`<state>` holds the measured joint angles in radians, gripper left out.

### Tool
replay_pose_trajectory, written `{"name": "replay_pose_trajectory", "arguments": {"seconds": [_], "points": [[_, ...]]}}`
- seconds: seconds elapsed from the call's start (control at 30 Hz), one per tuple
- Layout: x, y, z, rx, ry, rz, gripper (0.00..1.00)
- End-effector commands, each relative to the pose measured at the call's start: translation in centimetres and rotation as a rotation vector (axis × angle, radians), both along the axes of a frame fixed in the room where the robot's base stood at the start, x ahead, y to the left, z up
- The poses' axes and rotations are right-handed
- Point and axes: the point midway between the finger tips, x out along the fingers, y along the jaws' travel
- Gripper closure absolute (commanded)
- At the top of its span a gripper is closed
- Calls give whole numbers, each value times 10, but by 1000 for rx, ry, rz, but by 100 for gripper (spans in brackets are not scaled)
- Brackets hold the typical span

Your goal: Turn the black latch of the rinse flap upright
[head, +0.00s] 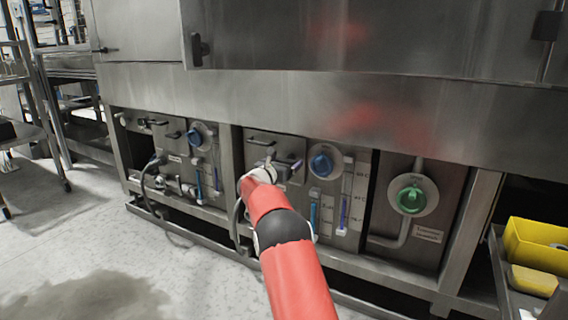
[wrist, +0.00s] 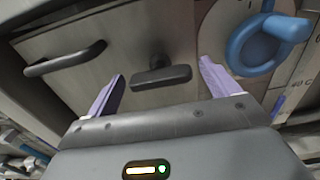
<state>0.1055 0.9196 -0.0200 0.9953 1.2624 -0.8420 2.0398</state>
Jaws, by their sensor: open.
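The black latch (wrist: 161,76) shows in the wrist view as a short dark bar on the grey metal flap (wrist: 130,50). The bar lies roughly level, tilted slightly in the picture, with a small stub above its middle. My gripper (wrist: 161,68) is open, with one pale purple finger on each side of the latch. The latch appears between the fingers in the picture; whether they touch it or how deep they reach, I cannot tell. In the head view my gripper (head: 271,165) is in front of the flap, and the latch cannot be made out there.
A dark bar handle (wrist: 65,58) is left of the latch. A blue valve knob (wrist: 262,42) is close to the right finger. The head view shows a green knob (head: 411,199) farther right and yellow bins (head: 535,246) at the right edge. Floor at left is open.

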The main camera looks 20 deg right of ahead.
Motion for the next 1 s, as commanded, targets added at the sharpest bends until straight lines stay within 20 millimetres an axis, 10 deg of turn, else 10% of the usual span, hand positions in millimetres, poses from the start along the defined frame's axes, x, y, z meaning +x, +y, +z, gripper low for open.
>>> {"name": "replay_pose_trajectory", "arguments": {"seconds": [0.4, 1.0], "points": [[0, 0, 0, 0, 0, 0, 57], [0, 1, 1, -144, 185, -1, 57]]}}
